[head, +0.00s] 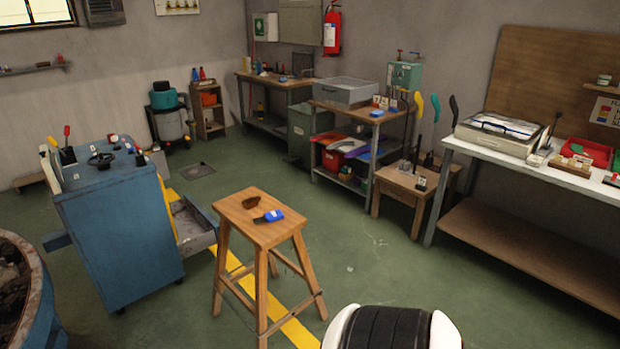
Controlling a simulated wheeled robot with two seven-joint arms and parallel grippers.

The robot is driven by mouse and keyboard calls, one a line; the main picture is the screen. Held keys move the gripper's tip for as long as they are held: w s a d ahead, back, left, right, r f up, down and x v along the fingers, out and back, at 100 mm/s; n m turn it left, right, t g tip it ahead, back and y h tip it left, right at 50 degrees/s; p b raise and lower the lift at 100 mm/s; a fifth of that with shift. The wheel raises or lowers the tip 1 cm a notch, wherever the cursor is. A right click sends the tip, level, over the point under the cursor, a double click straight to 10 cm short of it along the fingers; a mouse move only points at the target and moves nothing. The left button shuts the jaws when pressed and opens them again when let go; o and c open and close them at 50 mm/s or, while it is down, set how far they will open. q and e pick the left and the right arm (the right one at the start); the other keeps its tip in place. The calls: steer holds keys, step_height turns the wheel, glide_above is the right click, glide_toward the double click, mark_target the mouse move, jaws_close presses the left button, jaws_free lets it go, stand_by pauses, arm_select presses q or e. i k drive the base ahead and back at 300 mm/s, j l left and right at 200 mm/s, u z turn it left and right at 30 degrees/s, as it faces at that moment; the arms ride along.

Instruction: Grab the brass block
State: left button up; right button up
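I cannot pick out a brass block for certain in the head view. A small dark brown object (250,203) lies on the wooden stool (238,222) in the middle of the room, but it is too small to identify. Several small items on the benches are also too small to tell apart. Neither of my grippers is in view.
A blue cabinet (120,235) with an open drawer (195,230) stands left of the stool. A white-topped workbench (470,150) is at the right, with a low wooden table (402,180) beside it. Green floor (370,255) is clear between the stool and workbench.

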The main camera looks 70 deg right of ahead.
mark_target(251, 203)
steer(key=z, duration=1.8)
steer(key=i+z, duration=0.1)
steer(key=z, duration=0.65)
steer(key=i+j+z, duration=0.25)
steer(key=j+z, duration=0.2)
steer(key=j, duration=0.15)
steer(key=i+j+z, duration=0.25)
steer(key=j, duration=0.15)
steer(key=j+z, duration=0.25)
steer(key=j, duration=0.1)
